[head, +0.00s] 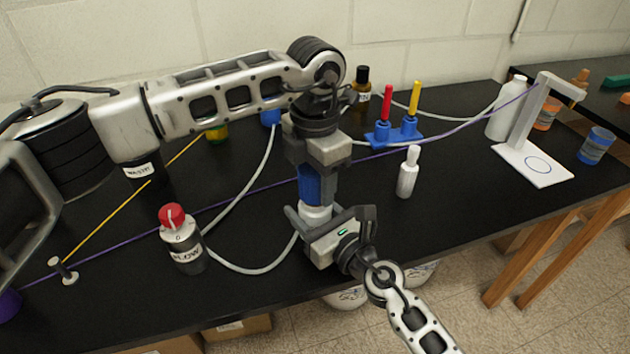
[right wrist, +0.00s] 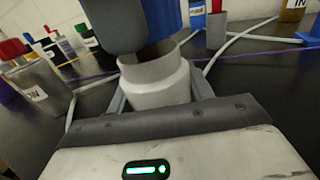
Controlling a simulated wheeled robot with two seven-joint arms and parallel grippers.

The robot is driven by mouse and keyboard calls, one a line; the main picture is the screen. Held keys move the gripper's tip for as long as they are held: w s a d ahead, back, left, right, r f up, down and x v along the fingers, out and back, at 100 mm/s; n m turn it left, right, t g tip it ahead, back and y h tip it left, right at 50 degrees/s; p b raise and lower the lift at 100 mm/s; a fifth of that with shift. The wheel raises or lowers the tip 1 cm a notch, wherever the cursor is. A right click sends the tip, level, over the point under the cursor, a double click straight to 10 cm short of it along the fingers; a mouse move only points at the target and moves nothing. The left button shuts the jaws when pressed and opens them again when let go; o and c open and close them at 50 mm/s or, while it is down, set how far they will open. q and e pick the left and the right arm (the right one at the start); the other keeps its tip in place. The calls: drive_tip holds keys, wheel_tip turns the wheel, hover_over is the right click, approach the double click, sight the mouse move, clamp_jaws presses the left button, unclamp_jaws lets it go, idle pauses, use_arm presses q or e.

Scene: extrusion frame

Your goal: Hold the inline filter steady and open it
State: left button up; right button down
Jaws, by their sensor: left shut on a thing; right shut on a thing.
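The inline filter stands in the middle of the bench, with a blue upper part (head: 312,186) above a white lower part (head: 314,214). My left gripper (head: 318,165) comes down from above and is shut on the blue part. My right gripper (head: 325,222) comes from the front and is shut around the white part. In the right wrist view the white part (right wrist: 157,88) shows a rim, and a strip of brown shows between it and the blue part (right wrist: 168,18). My left gripper hides some of the joint there.
A grey bottle with a red cap (head: 182,240) stands left of the filter, with a pale hose (head: 250,270) beside it. A small white bottle (head: 408,172) and a blue screwdriver rack (head: 395,135) stand to the right. A purple line (head: 250,196) crosses the bench.

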use_arm(q)
drive_tip(key=shift+r, duration=2.05)
use_arm(e)
drive_tip(key=c, duration=0.5)
unclamp_jaws()
